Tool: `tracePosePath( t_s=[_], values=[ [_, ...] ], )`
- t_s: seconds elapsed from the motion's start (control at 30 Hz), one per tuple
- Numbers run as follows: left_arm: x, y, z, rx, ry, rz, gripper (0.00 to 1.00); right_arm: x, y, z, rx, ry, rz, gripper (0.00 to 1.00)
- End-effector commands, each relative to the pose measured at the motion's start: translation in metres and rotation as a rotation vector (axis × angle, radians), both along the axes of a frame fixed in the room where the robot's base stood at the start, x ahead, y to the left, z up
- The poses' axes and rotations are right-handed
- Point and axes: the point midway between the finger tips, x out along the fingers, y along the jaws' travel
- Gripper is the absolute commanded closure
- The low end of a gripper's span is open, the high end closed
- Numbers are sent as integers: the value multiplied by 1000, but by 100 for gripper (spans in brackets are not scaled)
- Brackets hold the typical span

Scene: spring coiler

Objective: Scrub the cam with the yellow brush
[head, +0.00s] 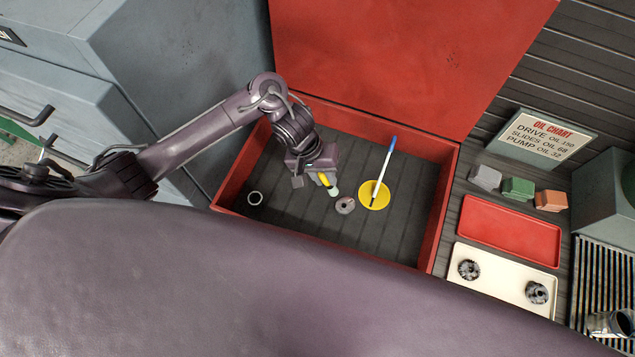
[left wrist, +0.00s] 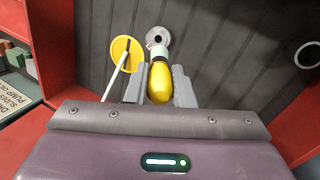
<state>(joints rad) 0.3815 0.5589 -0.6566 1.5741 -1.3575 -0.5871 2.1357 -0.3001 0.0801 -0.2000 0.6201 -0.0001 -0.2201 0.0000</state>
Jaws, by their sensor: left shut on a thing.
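My left gripper (head: 312,182) reaches into the red box and is shut on the yellow brush (head: 324,179), with its pale head pointing down and forward. In the left wrist view the yellow brush (left wrist: 160,82) sits between the two grey fingers of my gripper (left wrist: 161,88). A grey round part with a hole, which looks like the cam (head: 345,205), lies on the box floor just right of the brush head. In the left wrist view the cam (left wrist: 158,36) is right beyond the brush head, which overlaps its edge; I cannot tell whether they touch. My right gripper is not in view.
A yellow disc (head: 368,202) lies right of the cam, with a blue and white stick (head: 383,168) over it. A pale ring (head: 254,198) lies at the left of the red box (head: 449,195). Outside stand a red tray (head: 510,232) and a cream tray (head: 503,287) with two dark round parts.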

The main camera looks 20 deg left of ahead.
Motion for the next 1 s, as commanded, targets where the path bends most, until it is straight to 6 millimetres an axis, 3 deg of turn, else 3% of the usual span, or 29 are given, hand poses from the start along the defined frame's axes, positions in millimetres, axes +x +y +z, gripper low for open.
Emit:
tracePosePath(
  t_s=[0.23, 0.57, 0.73, 1.0],
  values=[
    [-4, -15, 16, 11, 10, 2, 100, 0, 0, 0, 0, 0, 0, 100],
    [-6, -16, -6, 11, 15, 4, 100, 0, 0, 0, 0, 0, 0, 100],
    [-5, -16, -31, 10, 13, 3, 100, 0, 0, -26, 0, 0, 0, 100],
    [-5, -16, -52, 10, 13, 3, 100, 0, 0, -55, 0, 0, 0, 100]
  ],
)
